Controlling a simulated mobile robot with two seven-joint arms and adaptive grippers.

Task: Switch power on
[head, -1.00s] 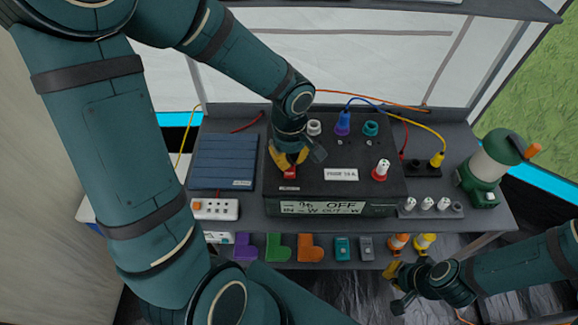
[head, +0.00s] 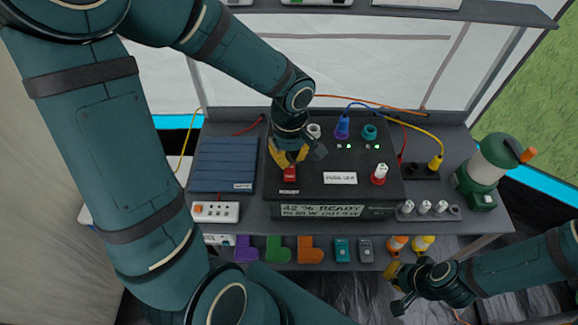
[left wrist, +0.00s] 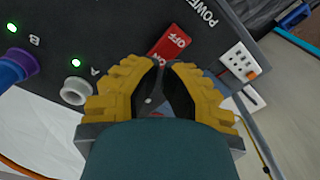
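The black power station (head: 330,160) stands on the grey bench. Its front display (head: 320,210) reads about "42 % READY", with IN and OUT watt figures. The red power switch (head: 290,174) is on its top; in the left wrist view the switch (left wrist: 170,44) shows an "OFF" mark. My left gripper (head: 289,159) is just behind and above the switch, its yellow fingertips (left wrist: 164,64) nearly together and empty. Whether they touch the switch is unclear. Green lights (head: 376,147) glow near the sockets. My right gripper (head: 393,281) hangs at the lower right, away from the station.
A blue folded panel (head: 222,164) and a white power strip (head: 215,211) lie left of the station. Coloured parts sit on the lower shelf.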

